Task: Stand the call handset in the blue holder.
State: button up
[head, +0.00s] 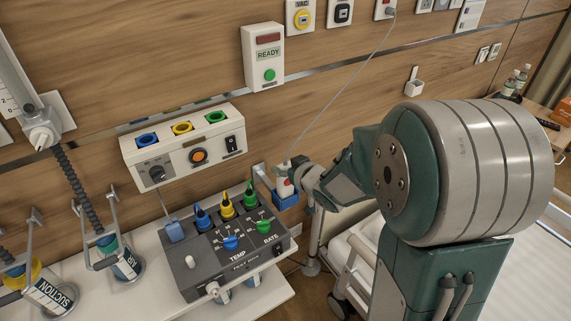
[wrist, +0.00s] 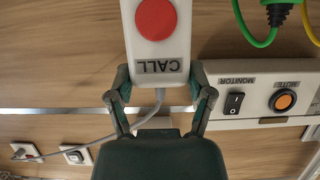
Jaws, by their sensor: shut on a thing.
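The call handset (wrist: 157,45) is white with a round red button and the word CALL, upside down in the wrist view. My gripper (wrist: 160,93) is shut on it, one finger on each side near the cord end. In the head view my gripper (head: 294,171) is at the handset's top, and the handset (head: 284,188) shows small and partly covered. The blue holder (head: 287,201) is on the wall right of the console, directly below the handset in the picture. I cannot tell whether the handset's lower end is inside it. The holder does not show in the wrist view.
A grey console (head: 238,262) with coloured plugs stands on a white shelf left of the holder. A wall panel (head: 183,148) is above it. The handset's thin cord (head: 340,91) runs up to a wall socket. A bed (head: 352,250) with a rail is at lower right.

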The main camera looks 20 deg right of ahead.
jog(key=shift+f, duration=0.7)
dwell(0.8)
jog(key=o, duration=1.3)
jog(key=s+d+r+m+g+h, duration=0.1)
jog(key=s+d+r+m+h, duration=0.1)
jog(key=s+d+r+h, duration=0.3)
jog(key=s+d+r+m+g+h, duration=0.1)
jog(key=s+r, duration=0.3)
jog(key=s, duration=0.3)
jog(key=s+a+r+g+y, duration=0.1)
jog(key=s+a+g, duration=0.1)
jog(key=s, duration=0.5)
jog(key=s+a+r+g, duration=0.1)
jog(key=s+a+g, duration=0.2)
jog(key=s, duration=0.5)
jog(key=shift+s+a+m+y, duration=0.3)
jog(key=shift+a+y, duration=0.1)
jog(key=shift+a, duration=0.15)
